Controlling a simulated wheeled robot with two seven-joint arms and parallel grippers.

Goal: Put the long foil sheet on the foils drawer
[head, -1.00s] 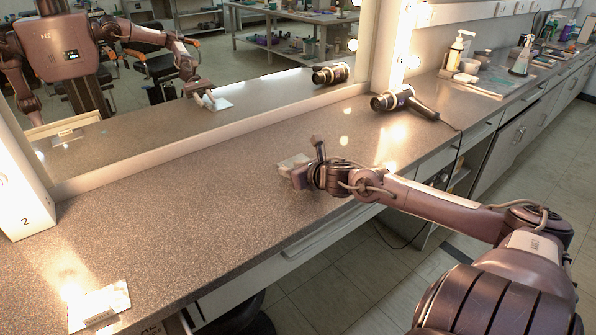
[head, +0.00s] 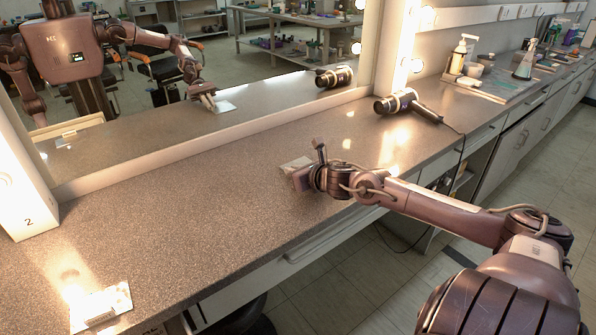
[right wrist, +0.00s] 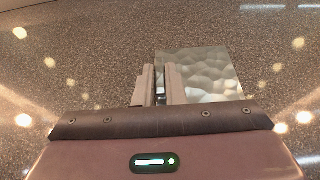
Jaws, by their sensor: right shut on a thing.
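In the right wrist view the foil sheet (right wrist: 208,72) extends to the right of the fingers of my right gripper (right wrist: 160,72). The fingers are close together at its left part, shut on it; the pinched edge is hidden. A second shiny sheet (head: 118,296) with a pale block on it lies at the near left. Closed drawer fronts (head: 325,238) run under the counter; I cannot tell which is for foils. My left gripper is out of view.
A hair dryer (head: 405,104) lies at the back right, its cord hanging over the front edge. A mirror (head: 270,60) with lit bulbs stands along the back. A white post marked 2 (head: 22,205) stands at left. The counter's middle is clear.

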